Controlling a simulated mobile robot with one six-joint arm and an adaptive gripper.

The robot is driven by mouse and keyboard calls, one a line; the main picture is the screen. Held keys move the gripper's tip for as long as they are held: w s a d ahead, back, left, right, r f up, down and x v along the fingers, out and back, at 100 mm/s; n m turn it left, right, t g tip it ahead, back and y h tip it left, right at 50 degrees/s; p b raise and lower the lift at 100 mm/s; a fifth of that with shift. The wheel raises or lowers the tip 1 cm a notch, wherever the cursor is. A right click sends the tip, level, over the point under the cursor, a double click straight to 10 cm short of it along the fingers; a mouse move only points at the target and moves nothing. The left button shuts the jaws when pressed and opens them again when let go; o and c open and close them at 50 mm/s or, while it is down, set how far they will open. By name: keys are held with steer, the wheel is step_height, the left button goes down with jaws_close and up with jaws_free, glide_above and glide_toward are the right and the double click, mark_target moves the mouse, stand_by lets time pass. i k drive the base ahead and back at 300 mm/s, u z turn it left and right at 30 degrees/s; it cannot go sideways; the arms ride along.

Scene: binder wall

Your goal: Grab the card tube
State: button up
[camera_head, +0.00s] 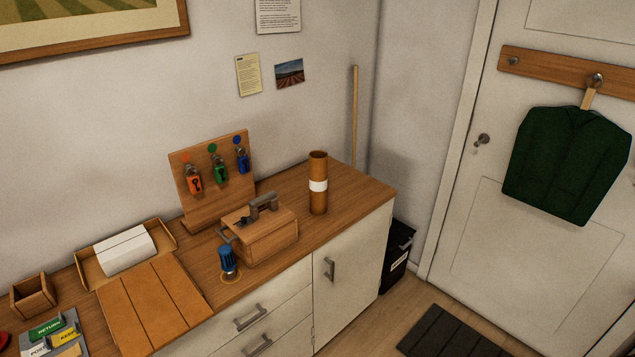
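The card tube (318,195) is a brown cylinder with a white band around its middle. It stands upright on the wooden cabinet top, near the cabinet's right end. Its top end looks open and its whole near side is unobstructed. My gripper does not show in the head view.
A wooden box with a grey metal fitting (270,243) stands just left of the tube. Behind it is a key board (214,170) with several coloured tags. A blue-topped object (227,260) stands at the front edge. The cabinet top (355,190) is clear right of the tube.

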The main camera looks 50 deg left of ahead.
mark_target(318, 184)
steer(key=u, duration=0.35)
steer(key=i, duration=0.8)
steer(key=u, duration=0.65)
steer(key=i, duration=0.75)
steer(key=u, duration=0.3)
